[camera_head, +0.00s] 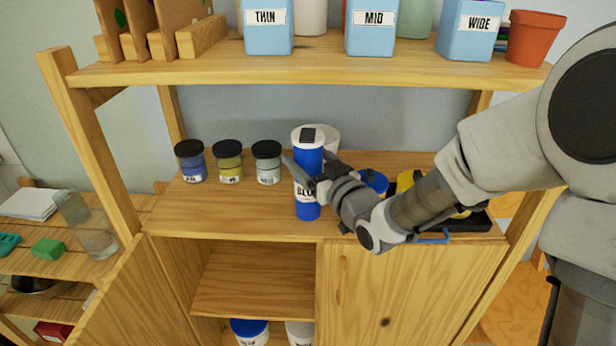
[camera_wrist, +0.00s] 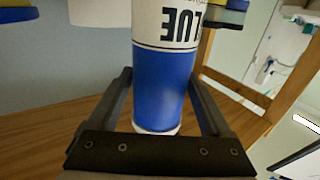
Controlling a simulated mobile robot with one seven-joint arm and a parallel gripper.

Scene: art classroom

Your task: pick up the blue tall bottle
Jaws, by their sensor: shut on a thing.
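The tall blue bottle (camera_head: 308,209) has a white label band with dark letters and a white top. It is upright over the front of the middle shelf; I cannot tell whether its base touches the wood. My gripper (camera_head: 306,171) reaches in from the right and is shut on the bottle, one finger on each side. In the wrist view the blue bottle (camera_wrist: 162,85) fills the space between the fingers of my gripper (camera_wrist: 161,78), with its lettering upside down. The fingers hide part of the label in the head view.
A white bottle (camera_head: 328,137) stands close behind. Several dark-lidded jars, including a yellow one (camera_head: 229,163), stand to the left. A dark tray (camera_head: 480,222) with blue and yellow items is at right. The upper shelf (camera_head: 310,68) overhangs, carrying blue containers.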

